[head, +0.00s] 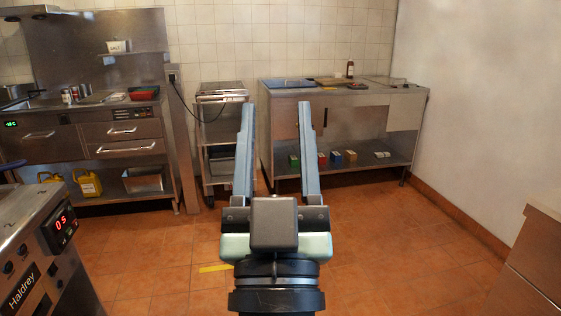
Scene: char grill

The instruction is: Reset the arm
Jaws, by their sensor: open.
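My gripper (276,122) stands upright in the middle of the head view. Its two long blue-grey fingers are apart and point up. Nothing is between them except the background of cart, counter and tiled wall. The gripper is in open space above the floor and appears to touch nothing. Its wrist shows at the bottom centre; the rest of the arm is out of view.
A steel counter (345,92) with several small boxes on its lower shelf stands at the back right. A steel cart (221,97) stands left of it. A drawer unit (124,131) is at the back left. A Haldrey appliance (28,236) is near left. The tiled floor (385,240) is clear at right.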

